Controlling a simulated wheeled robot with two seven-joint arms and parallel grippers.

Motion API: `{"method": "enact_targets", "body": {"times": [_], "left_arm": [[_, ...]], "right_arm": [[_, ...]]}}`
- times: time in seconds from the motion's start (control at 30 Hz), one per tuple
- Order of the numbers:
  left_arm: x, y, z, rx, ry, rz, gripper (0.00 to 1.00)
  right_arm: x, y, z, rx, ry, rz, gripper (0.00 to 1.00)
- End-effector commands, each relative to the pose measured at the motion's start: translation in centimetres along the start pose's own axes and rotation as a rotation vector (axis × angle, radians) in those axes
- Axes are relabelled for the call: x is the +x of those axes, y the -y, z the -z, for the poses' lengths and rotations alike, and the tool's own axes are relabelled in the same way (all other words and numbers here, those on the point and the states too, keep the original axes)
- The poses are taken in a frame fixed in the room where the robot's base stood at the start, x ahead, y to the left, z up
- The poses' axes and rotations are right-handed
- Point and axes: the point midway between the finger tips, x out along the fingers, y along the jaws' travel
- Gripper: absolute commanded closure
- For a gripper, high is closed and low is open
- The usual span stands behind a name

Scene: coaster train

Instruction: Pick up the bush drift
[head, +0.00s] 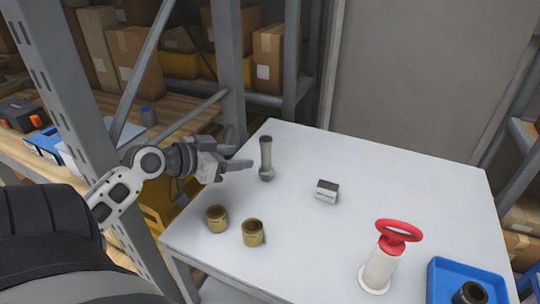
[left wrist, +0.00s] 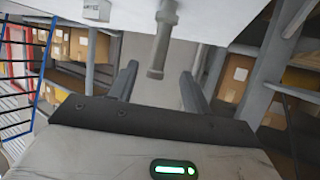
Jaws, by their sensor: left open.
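The bush drift (head: 266,156), a grey stepped metal rod, stands upright on the white table near its far left corner. In the left wrist view the drift (left wrist: 163,38) shows beyond the fingertips, roughly in line with the gap between them. My left gripper (head: 240,148) is open and empty, just left of the drift, with its fingers pointing toward it. Its two dark fingers (left wrist: 160,82) are apart in the left wrist view, with nothing between them. My right gripper is in neither view.
Two brass bushes (head: 217,219) (head: 252,233) stand at the table's front left. A small grey metal block (head: 327,191) lies right of the drift. A white cylinder with a red ring handle (head: 380,265) and a blue tray (head: 437,284) holding a dark bush (head: 472,293) are at front right. Shelving posts stand behind left.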

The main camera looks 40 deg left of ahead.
Motion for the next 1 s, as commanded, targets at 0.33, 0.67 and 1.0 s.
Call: {"method": "enact_targets", "body": {"times": [0.33,0.67,1.0], "left_arm": [[5.6,0.0,0.1,0.001,-0.002,0.001,0.51],[9.4,0.0,0.2,-0.001,-0.002,0.001,0.51],[11.3,0.0,0.0,0.002,0.001,0.001,0.51]], "right_arm": [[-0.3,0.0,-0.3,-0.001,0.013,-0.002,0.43],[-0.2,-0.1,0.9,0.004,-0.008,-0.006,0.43],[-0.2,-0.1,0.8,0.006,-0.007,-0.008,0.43]]}}
